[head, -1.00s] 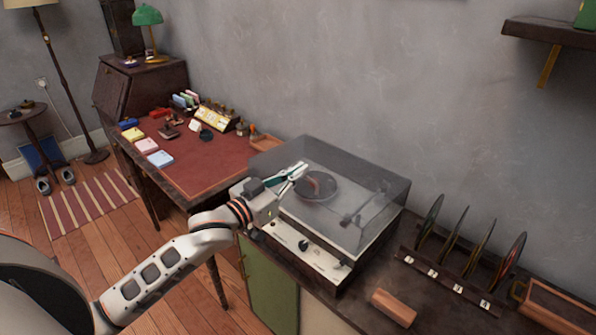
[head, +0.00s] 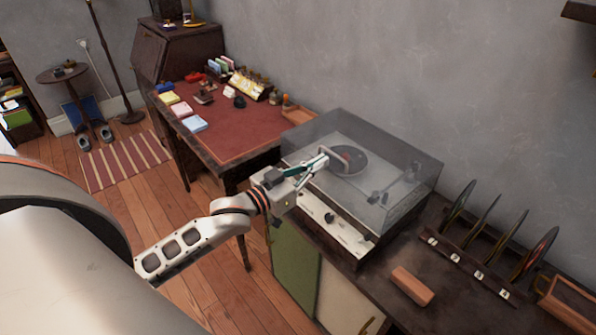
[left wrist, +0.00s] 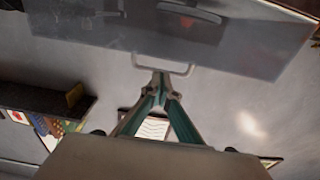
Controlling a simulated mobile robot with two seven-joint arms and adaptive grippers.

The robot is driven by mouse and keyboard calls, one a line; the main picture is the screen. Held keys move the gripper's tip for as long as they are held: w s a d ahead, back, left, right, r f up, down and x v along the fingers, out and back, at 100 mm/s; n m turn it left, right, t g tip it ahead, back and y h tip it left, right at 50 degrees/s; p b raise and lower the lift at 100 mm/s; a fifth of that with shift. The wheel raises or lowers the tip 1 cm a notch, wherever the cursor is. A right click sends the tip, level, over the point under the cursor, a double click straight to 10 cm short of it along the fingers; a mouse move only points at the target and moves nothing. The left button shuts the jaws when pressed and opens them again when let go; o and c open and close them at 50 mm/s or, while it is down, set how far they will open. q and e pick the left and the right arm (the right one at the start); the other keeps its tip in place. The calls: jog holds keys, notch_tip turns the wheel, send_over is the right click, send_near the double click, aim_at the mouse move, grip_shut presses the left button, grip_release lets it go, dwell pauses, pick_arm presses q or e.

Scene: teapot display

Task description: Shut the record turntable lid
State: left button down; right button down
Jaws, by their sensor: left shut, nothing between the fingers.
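The record turntable (head: 345,238) stands on the dark cabinet, with a record on its platter. Its smoky clear lid (head: 405,165) covers the platter area; I cannot tell whether its front edge meets the base. My left gripper (head: 322,160) is shut and empty, with its fingertips by the lid's front side. In the left wrist view, the shut fingertips (left wrist: 160,78) are just below a pale bar handle (left wrist: 165,66) on the edge of the lid (left wrist: 190,45). I cannot tell whether they touch it. My right gripper is out of view.
A record rack (head: 470,260) with several discs stands right of the turntable. A reddish-brown block (head: 412,287) lies in front of it, and a wooden tray (head: 565,305) is at the far right. A red-topped desk (head: 245,135) with small items is at left. The wall is close behind.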

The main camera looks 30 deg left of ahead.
pick_arm(q)
jog(key=v, duration=0.9)
jog(key=shift+r, duration=0.6)
jog(key=s+d+f+g+y, duration=0.1)
jog(key=s+f, duration=0.4)
jog(key=f, duration=0.5)
jog(key=s+d+f+g+y, duration=0.1)
jog(key=s+d+f+g, duration=0.2)
jog(key=f, duration=0.6)
jog(key=s+d+f+g+y, duration=0.1)
jog(key=s+d+f+g, duration=0.1)
jog(key=s+d+f, duration=0.5)
notch_tip(320, 180, down, 4)
jog(key=shift+r+m+g, duration=0.15)
jog(key=shift+m+g, duration=0.15)
jog(key=shift+g, duration=0.1)
